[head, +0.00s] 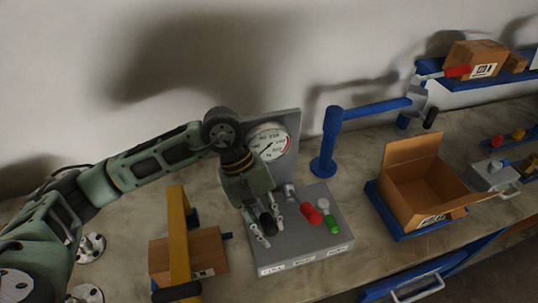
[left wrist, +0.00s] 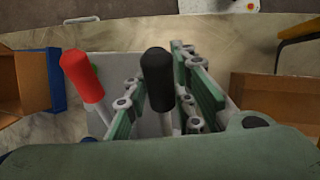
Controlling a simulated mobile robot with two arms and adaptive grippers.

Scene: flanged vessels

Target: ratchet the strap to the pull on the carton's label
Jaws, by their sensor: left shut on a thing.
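My left gripper (head: 265,228) reaches down over a grey console and is shut on its black-handled lever (head: 267,224). In the left wrist view the black handle (left wrist: 157,80) stands between the fingers. Beside it are a red handle (head: 311,214) and a green handle (head: 331,225); the red one also shows in the left wrist view (left wrist: 80,75). A round white dial with a needle (head: 268,142) stands behind on an upright panel. A brown carton (head: 205,247) lies under a yellow arch (head: 178,235). My right gripper is out of view.
An open carton (head: 428,185) sits on a blue base to the right. A blue post with an arm (head: 329,145) stands behind the console (head: 300,250). A blue shelf (head: 480,78) with boxes is at the back right. A grey box with knobs (head: 489,175) stands far right.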

